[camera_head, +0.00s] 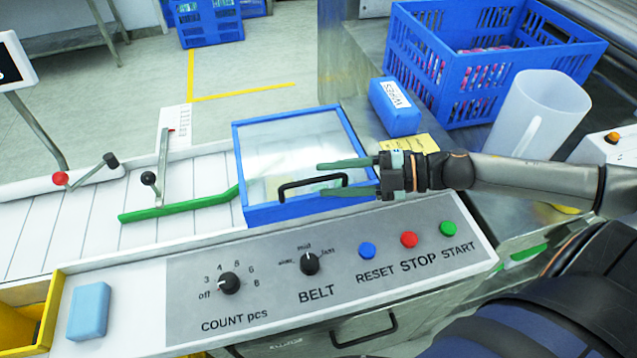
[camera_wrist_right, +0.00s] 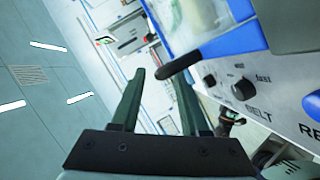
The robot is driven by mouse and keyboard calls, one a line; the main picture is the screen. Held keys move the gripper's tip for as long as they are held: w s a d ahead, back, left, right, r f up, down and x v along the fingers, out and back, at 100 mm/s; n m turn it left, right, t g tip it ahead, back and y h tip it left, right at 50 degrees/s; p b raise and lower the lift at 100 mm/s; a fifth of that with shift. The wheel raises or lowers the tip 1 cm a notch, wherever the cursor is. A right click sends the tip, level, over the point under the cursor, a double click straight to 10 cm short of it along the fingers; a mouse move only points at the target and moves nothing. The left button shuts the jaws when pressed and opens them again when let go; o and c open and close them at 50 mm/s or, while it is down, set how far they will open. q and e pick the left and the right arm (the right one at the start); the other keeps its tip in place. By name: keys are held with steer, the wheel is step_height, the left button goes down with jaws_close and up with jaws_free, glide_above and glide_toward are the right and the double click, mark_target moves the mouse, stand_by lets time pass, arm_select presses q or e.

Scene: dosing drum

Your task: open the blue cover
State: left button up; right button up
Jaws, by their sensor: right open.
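The blue cover (camera_head: 290,140) is a clear pane in a blue frame, lying down over the machine at the end of the white belt. Its black handle (camera_head: 293,185) is on the near side and also shows in the right wrist view (camera_wrist_right: 180,63). My right gripper (camera_head: 321,179) is open and empty, reaching in from the right over the handle's right part. In the right wrist view its fingertips (camera_wrist_right: 160,80) are close to the handle; I cannot tell whether they touch it. My left gripper is not in view.
A control panel (camera_head: 370,290) with knobs and coloured buttons lies in front of the cover. A blue wipes pack (camera_head: 395,108), a blue crate (camera_head: 435,65) and a white jug (camera_head: 540,110) stand behind and right. A green bar (camera_head: 180,206) crosses the belt at left.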

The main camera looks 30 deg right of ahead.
mark_target(326, 180)
steer(key=shift+x, duration=1.5)
jaws_close()
stand_by(0.6)
